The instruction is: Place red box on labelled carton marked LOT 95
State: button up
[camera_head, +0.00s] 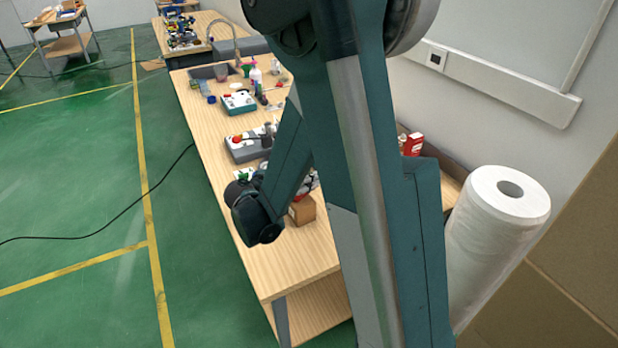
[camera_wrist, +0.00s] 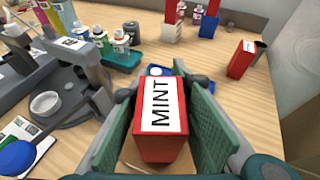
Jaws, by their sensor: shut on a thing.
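A red box (camera_wrist: 162,130) with a white label reading MINT sits between the two green-padded fingers of my gripper (camera_wrist: 160,108) in the wrist view. My gripper is shut on it. A brown carton (camera_wrist: 129,172) shows partly below the red box; most of it is covered by the box and gripper. I cannot tell whether the box touches it. The head view shows a small brown carton (camera_head: 302,211) on the table beside my arm. No LOT 95 marking is readable. My arm hides the gripper and the held box in the head view.
Another red box (camera_wrist: 243,58) stands on the wooden table (camera_head: 285,262) at the right in the wrist view. A grey dispensing device (camera_wrist: 70,85) and several bottles (camera_wrist: 120,42) stand at the left. A large white roll (camera_head: 490,250) stands at the right. The table's front end is clear.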

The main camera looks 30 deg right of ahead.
jog(key=shift+f, duration=0.2)
jog(key=o, duration=0.9)
jog(key=shift+a+r, duration=0.1)
jog(key=shift+r, duration=0.2)
jog(key=shift+p+v, duration=0.85)
jog(key=shift+v, duration=5.05)
jog(key=shift+s, duration=0.1)
